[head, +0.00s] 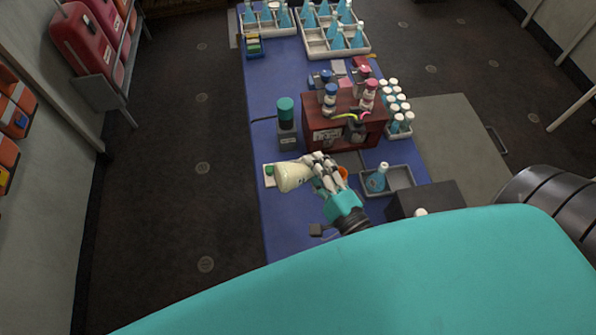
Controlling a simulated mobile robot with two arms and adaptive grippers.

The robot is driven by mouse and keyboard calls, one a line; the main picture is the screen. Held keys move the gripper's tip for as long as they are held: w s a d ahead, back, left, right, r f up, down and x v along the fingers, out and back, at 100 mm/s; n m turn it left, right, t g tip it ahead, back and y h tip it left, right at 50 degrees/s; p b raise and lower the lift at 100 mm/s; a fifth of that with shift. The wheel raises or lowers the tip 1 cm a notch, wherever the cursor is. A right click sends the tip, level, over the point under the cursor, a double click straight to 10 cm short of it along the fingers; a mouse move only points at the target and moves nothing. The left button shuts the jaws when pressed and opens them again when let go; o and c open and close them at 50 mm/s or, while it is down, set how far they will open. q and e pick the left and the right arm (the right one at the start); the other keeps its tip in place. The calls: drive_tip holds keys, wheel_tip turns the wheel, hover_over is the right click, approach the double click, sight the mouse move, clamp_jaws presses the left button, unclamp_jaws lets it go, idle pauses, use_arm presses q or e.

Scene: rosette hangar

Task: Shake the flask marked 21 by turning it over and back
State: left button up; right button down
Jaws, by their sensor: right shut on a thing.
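My right gripper (316,167) is shut on a cream-coloured flask (291,176) over the blue table. The flask is tipped well over on its side, with its wide end pointing left and its narrow end at the fingers. I cannot read a number on it. A second flask (378,179), with blue contents and a white top, stands upright in a grey tray (401,177) to the right of the gripper. Its mark is too small to read. My left gripper is not in view.
A dark red box (324,138) with bottles on it stands behind the gripper. A green-capped grey device (286,127) stands to its left. A rack of white-capped tubes (397,109) is at the right. Trays of blue flasks (337,51) fill the far end. The table's left strip is clear.

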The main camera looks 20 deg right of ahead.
drive_tip(key=shift+r+n+p, duration=0.55)
drive_tip(key=shift+n+p, duration=0.05)
drive_tip(key=shift+n, duration=0.3)
drive_tip(key=shift+f+n+p, duration=0.35)
drive_tip(key=shift+n, duration=0.35)
drive_tip(key=shift+r+n+p, duration=0.2)
drive_tip(key=shift+n+p, duration=0.2)
drive_tip(key=shift+p, duration=0.1)
drive_tip(key=shift+f+n+g, duration=0.25)
drive_tip(key=shift+n+g, duration=0.05)
drive_tip(key=shift+n, duration=1.4)
drive_tip(key=n, duration=0.2)
drive_tip(key=shift+n+g, duration=0.3)
drive_tip(key=shift+n, duration=0.1)
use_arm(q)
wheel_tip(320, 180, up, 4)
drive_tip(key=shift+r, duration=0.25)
use_arm(e)
drive_tip(key=shift+f, duration=0.1)
